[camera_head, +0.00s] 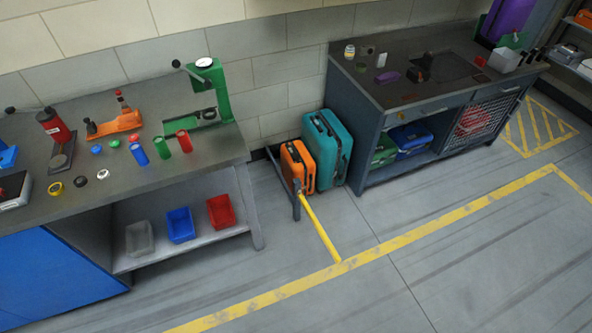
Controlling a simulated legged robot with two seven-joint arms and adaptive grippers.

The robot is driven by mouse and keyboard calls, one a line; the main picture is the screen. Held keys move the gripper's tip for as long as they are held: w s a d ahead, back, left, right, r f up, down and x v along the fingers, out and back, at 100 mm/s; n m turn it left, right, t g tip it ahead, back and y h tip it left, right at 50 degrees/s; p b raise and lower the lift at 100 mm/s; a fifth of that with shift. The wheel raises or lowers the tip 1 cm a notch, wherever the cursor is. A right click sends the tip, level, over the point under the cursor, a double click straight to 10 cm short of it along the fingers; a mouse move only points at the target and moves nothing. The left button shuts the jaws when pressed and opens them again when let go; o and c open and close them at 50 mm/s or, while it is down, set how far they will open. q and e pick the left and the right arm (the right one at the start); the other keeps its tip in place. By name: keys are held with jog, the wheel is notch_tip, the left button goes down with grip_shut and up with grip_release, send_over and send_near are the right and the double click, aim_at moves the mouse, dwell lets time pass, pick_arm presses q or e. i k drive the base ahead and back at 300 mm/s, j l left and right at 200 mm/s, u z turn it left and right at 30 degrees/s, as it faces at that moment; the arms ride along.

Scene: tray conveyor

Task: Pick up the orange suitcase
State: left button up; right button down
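The orange suitcase (297,163) stands upright on the floor in the gap between two workbenches, near the wall. A larger teal suitcase (334,150) stands upright close beside it on the right. A low dark rail (296,203) runs along the left of the orange suitcase and hides part of its lower front. Neither of my grippers is in view.
The left workbench (214,158) holds tools, a green press (218,90) and several small cylinders, with bins on its lower shelf. The right workbench (349,98) stands past the teal suitcase. Yellow lines (407,237) mark the floor, which is clear in front.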

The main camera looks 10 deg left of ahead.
aim_at(305, 168)
jog(key=i+l, duration=0.15)
jog(key=l, duration=0.2)
jog(key=i+l, duration=0.15)
jog(key=l, duration=0.2)
jog(key=i+l+u, duration=0.1)
jog(key=l, duration=0.2)
jog(key=i+l, duration=0.15)
jog(key=l, duration=0.2)
jog(key=i+l+u, duration=0.1)
jog(key=l, duration=0.25)
